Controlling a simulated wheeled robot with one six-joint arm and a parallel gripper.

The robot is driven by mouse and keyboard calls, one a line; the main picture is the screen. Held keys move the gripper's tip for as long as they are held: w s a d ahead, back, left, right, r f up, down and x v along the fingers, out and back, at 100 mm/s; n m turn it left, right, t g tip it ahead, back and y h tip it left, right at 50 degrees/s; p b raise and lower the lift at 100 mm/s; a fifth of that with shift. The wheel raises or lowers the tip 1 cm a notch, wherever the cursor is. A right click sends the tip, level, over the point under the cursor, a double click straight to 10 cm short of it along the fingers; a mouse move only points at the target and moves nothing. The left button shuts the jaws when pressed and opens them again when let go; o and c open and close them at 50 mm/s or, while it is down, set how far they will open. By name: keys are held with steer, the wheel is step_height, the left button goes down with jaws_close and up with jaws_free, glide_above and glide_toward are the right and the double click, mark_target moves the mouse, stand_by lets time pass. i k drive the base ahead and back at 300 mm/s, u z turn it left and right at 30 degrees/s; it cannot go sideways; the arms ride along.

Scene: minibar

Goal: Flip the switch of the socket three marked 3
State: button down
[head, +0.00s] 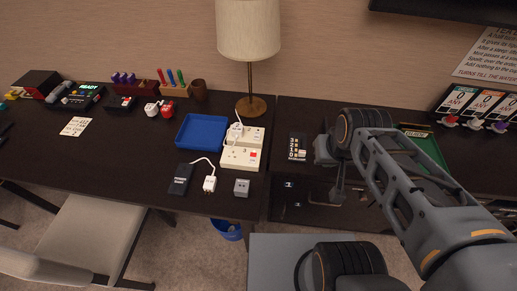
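A cream socket block (240,158) lies on the dark desk, right of the blue tray, with a small 3 on its top and a red switch (253,155) at its right. The switch's position is too small to tell. A second cream socket block (254,135) sits just behind it, with a white plug (235,131) on its left part. My gripper (339,194) hangs at the end of my arm, to the right of the sockets and apart from them. Its fingers are small and dark, so I cannot tell whether they are open or shut.
A lamp (249,105) stands behind the sockets, and a blue tray (202,131) lies left. A black power bank (180,179), a white charger (210,184) with cable and a grey cube (241,187) lie in front. A black number card (297,147) lies between sockets and arm.

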mark_target(253, 157)
steer(key=k, duration=0.6)
steer(key=u, duration=1.2)
steer(key=i, duration=0.5)
steer(key=u, duration=0.05)
